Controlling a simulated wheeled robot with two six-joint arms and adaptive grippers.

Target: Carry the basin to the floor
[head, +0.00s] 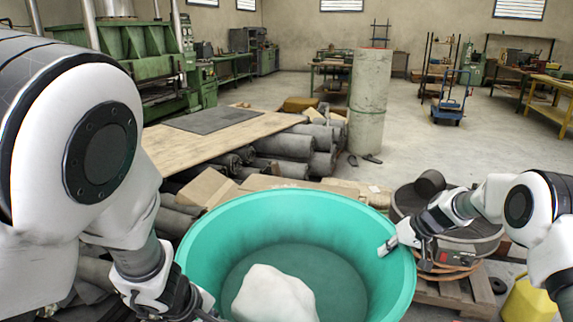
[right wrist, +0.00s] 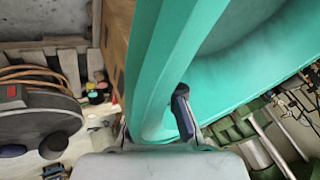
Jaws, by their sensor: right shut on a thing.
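The basin is a large round teal tub (head: 285,208) at the bottom middle of the head view. Its near side is cut off by the frame. A pale, whitish lump (head: 272,293) lies inside it. My right gripper (head: 388,247) is shut on the basin's right rim, with one finger inside the wall. The right wrist view shows the teal wall (right wrist: 165,60) between the fingers. My left gripper (head: 208,308) is at the basin's left rim, low in the head view. Its fingertips are mostly hidden, so I cannot tell its grip.
A round grey machine (head: 470,248) stands on a wooden pallet (head: 455,295) right of the basin, beside a yellow container (head: 528,300). Dark sheet rolls (head: 285,145) and a board (head: 225,138) lie behind. A tall roll (head: 369,105) stands upright. Open concrete floor (head: 440,150) lies at back right.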

